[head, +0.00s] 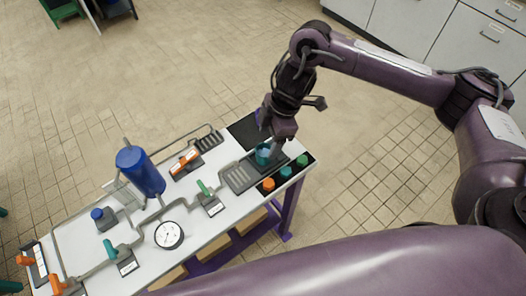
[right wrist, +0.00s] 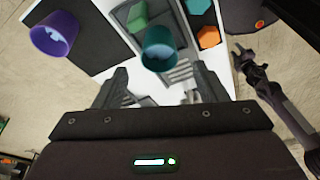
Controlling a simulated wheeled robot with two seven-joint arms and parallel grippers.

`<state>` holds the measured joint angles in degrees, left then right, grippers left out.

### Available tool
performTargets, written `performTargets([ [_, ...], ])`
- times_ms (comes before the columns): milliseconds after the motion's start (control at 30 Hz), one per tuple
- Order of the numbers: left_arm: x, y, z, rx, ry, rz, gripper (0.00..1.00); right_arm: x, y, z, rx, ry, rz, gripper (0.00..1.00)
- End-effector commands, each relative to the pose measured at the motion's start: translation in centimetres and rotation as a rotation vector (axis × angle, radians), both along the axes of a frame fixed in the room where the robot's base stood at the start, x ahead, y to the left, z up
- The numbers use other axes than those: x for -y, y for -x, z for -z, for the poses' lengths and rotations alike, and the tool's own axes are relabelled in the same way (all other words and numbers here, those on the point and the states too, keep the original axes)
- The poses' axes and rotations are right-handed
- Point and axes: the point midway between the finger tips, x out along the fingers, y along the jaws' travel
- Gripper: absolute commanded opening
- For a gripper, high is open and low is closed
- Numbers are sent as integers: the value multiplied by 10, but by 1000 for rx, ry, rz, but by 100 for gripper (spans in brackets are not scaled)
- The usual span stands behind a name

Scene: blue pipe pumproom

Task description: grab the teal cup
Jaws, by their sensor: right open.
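The teal cup (head: 263,153) stands upright on the dark slotted tray at the table's right end. In the right wrist view the teal cup (right wrist: 158,52) is ahead of the open jaws. My right gripper (head: 273,141) points down close beside the cup and partly hides it. In the right wrist view its fingers (right wrist: 162,84) are spread with nothing between them; I cannot tell whether either touches the cup. A dark jointed arm end, seemingly my left gripper (right wrist: 243,58), shows small at the right of the wrist view; its jaws are unclear.
A purple cup (right wrist: 53,35) stands on a black mat beside the teal cup. Left along the table stand a blue cylinder (head: 141,172), pipes, valves and a gauge (head: 169,235).

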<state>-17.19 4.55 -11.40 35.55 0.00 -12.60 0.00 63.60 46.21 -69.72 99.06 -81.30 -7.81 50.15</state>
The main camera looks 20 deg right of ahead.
Motion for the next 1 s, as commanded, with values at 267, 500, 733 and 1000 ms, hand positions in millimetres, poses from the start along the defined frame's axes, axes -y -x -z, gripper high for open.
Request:
performTargets([
  [267, 0, 7, -13, -11, -1, 3, 36, -9, 0, 35, -1, -1, 0, 66],
  [500, 0, 3, -14, -5, 0, 3, 36, -14, -1, 55, 4, -2, -1, 66],
  [733, 0, -1, -14, 2, 0, 3, 36, -14, -1, 55, 4, -2, -2, 58],
  [1000, 0, -2, -14, 2, 0, 2, 36, -14, -1, 55, 4, -2, -2, 23],
])
